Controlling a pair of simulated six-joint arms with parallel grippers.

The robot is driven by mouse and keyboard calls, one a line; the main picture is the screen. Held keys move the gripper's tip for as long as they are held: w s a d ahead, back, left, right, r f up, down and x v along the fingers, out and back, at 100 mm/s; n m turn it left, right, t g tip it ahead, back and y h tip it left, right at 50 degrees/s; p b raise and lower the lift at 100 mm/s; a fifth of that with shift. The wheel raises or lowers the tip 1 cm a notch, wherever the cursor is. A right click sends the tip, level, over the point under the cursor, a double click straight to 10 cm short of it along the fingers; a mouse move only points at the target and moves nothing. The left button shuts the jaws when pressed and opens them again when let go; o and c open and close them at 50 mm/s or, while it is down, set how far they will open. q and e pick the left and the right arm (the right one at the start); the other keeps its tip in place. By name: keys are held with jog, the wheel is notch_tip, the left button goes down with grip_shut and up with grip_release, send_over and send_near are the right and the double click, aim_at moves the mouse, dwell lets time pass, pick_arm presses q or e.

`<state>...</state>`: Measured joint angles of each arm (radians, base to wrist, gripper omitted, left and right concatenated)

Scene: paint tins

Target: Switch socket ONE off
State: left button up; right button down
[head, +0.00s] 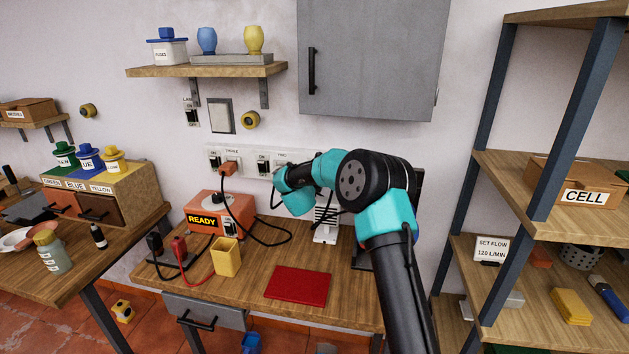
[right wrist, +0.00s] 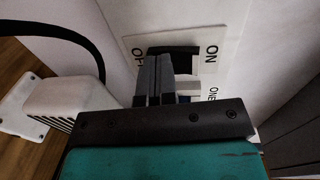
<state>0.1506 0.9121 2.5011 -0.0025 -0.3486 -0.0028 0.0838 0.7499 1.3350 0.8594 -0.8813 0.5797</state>
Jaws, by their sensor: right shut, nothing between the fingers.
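In the right wrist view, a white switch plate lettered ON and OFF (right wrist: 212,50) with a black rocker (right wrist: 183,51) is turned sideways. A label beside it reads ONE (right wrist: 212,95). My right gripper (right wrist: 160,58) is shut and empty, with its fingertips in front of the rocker and close to OFF. I cannot tell whether they touch it or which way the rocker is tipped. In the head view, two switches show on the wall, a left one (head: 214,158) and another (head: 263,164). My right arm's teal wrist hides the wall to their right, and my right fingers are hidden.
An orange plug (head: 229,168) sits beside the left switch, its black cable running down by the orange READY box (head: 203,208). A white vented device (head: 325,222) stands under my arm, also in the wrist view (right wrist: 60,100). A red mat (head: 298,287) lies on the bench.

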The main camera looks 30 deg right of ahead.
jog(key=s+a+f, duration=0.2)
jog(key=s+a, duration=0.7)
jog(key=s, duration=0.1)
jog(key=shift+s, duration=0.25)
jog(key=shift+a, duration=0.1)
dwell(0.3)
